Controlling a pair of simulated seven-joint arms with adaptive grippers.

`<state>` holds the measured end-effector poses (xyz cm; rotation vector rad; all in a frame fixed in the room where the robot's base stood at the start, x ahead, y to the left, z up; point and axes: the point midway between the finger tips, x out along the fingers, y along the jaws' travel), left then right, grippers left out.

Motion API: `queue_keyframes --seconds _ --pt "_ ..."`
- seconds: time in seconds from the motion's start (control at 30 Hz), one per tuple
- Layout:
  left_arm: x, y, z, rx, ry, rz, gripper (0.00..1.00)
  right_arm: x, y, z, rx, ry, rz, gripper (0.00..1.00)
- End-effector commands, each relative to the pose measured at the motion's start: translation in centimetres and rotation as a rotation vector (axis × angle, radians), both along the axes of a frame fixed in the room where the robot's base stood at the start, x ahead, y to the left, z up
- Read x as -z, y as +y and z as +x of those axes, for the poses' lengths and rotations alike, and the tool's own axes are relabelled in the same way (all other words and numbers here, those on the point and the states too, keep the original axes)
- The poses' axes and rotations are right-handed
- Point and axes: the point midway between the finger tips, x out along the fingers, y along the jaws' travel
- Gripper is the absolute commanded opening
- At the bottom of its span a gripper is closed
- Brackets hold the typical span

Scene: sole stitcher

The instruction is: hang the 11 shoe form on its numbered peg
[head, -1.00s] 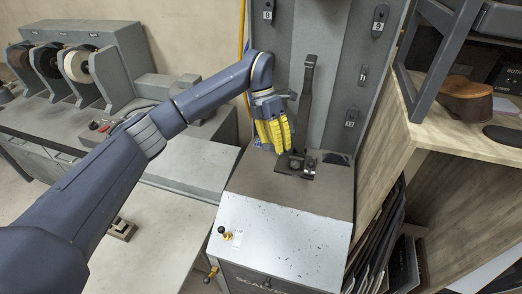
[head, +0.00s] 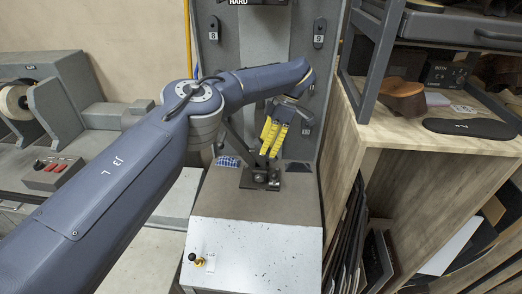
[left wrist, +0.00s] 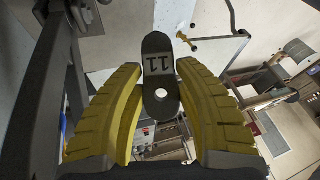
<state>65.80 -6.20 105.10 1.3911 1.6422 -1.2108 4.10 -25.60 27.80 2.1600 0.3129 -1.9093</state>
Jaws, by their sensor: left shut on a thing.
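The 11 shoe form (left wrist: 159,85) is a dark, oblong plate with a round hole and a pale label. In the left wrist view it sits between the yellow fingers of my left gripper (left wrist: 160,112), which is shut on it. In the head view the left gripper (head: 273,138) points down in front of the grey panel (head: 265,45), above the machine's top; I cannot make out the form there. My forearm and wrist cover part of the panel, and I cannot read an 11 mark on it. My right gripper is not in view.
Dark number tags 8 (head: 213,30) and 9 (head: 319,33) are on the panel. A black metal stand (head: 262,178) is on the machine top below the gripper. A wooden shelf unit (head: 400,130) with a brown shoe last (head: 402,96) stands close on the right.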

Motion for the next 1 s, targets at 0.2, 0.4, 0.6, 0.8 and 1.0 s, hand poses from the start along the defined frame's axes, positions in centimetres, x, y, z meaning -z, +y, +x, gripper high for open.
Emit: queue_keyframes --seconds 0.2,0.4,0.6,0.8,1.0 --pt "-0.7 -2.3 0.6 0.259 -0.064 0.077 0.00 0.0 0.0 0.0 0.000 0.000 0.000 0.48" --pt "-1.1 -3.6 1.2 0.452 -0.123 0.120 0.00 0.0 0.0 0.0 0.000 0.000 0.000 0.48" --pt "-1.5 -5.1 1.7 0.644 -0.191 0.153 0.00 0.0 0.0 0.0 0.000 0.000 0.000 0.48" --pt "-2.1 -6.9 2.5 0.884 -0.293 0.180 0.00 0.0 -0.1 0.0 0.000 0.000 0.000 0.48" --pt "-3.0 -8.9 3.4 1.142 -0.427 0.185 0.00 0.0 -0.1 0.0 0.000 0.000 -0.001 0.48"
